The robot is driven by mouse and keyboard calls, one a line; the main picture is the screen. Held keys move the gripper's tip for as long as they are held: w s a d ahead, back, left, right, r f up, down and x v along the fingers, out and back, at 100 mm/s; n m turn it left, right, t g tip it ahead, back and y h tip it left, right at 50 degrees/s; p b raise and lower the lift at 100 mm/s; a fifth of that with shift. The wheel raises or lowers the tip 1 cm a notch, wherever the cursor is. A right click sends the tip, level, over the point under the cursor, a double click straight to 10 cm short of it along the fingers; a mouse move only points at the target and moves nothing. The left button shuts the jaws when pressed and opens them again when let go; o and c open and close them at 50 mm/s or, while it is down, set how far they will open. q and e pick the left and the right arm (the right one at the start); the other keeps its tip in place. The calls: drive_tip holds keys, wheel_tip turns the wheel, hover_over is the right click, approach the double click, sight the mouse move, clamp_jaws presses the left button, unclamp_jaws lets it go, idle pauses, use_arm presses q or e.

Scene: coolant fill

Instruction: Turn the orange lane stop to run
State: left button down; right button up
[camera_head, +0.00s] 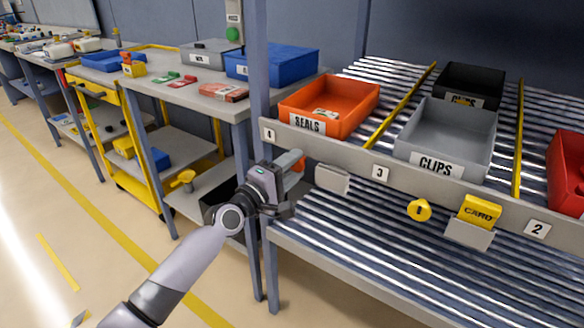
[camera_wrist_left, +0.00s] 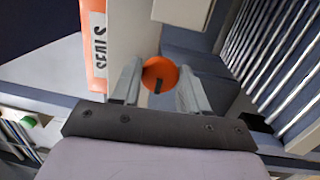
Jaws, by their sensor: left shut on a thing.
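The orange lane stop (camera_wrist_left: 160,73) is a round knob with a dark pointer mark, on the pale front rail of the rack. In the left wrist view it sits between the two fingers of my left gripper (camera_wrist_left: 159,82), which is shut on it. In the head view my left gripper (camera_head: 288,184) is at the left end of the rail, below the SEALS bin (camera_head: 353,110), and mostly hides the knob; a bit of orange (camera_head: 299,164) shows beside a finger. The run and stop markings cannot be read. My right gripper is not in view.
A yellow knob (camera_head: 419,210) and a yellow CARD holder (camera_head: 479,212) are further right along the rail (camera_head: 352,158). A grey CLIPS bin (camera_head: 451,132), a black bin (camera_head: 470,82) and a red bin (camera_head: 566,178) stand on the rollers. A blank pale plate (camera_head: 332,179) hangs close to my gripper.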

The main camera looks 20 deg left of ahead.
use_arm(q)
drive_tip(key=c, duration=0.6)
unclamp_jaws()
drive_tip(key=v, duration=0.7)
drive_tip(key=shift+p, duration=0.4)
